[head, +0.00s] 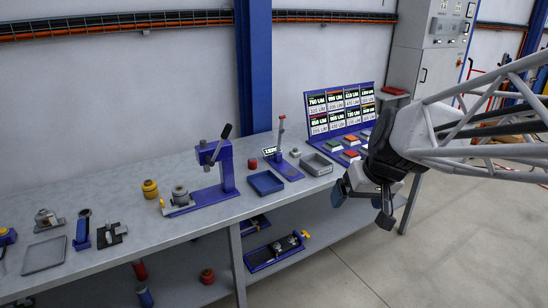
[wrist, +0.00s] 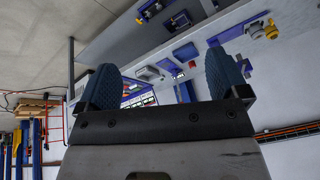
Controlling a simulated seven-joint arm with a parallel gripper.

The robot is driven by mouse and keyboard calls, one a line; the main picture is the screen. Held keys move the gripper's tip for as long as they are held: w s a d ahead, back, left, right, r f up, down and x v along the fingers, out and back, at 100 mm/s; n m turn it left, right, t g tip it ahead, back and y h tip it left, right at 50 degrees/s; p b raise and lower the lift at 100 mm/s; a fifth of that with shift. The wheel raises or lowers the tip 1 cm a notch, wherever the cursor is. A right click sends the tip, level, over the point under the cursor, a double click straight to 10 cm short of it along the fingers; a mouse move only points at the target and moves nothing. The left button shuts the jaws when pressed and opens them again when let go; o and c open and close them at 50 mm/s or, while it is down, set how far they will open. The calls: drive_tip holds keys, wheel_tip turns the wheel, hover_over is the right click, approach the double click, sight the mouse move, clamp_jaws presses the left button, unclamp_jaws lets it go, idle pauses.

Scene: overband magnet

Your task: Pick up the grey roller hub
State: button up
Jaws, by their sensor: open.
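A small grey cylindrical part (head: 295,153) stands on the workbench (head: 120,189) between the lever stand and the grey tray; it may be the grey roller hub. Another grey round part (head: 180,195) sits under the blue press at the bench's front. I cannot tell for sure which is the hub.
The blue press (head: 226,165) and lever stand (head: 282,150) rise from the bench. A blue tray (head: 265,183), a grey tray (head: 316,165), a yellow part (head: 150,189) and a red part (head: 252,164) lie around them. A label board (head: 341,111) stands behind. Floor at right is clear.

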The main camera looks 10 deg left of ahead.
drive_tip(key=w+a+f+n+y, duration=0.2)
drive_tip(key=w+a, duration=0.8)
drive_tip(key=a, duration=0.2)
drive_tip(key=n+y, duration=0.3)
drive_tip(key=n, duration=0.3)
approach(180, 189)
drive_tip(key=shift+a+f+t, duration=0.4)
drive_tip(key=shift+a+f, duration=0.7)
drive_tip(key=shift+x, duration=1.3)
drive_tip(key=shift+w+f, duration=0.1)
drive_tip(key=shift+f, duration=0.05)
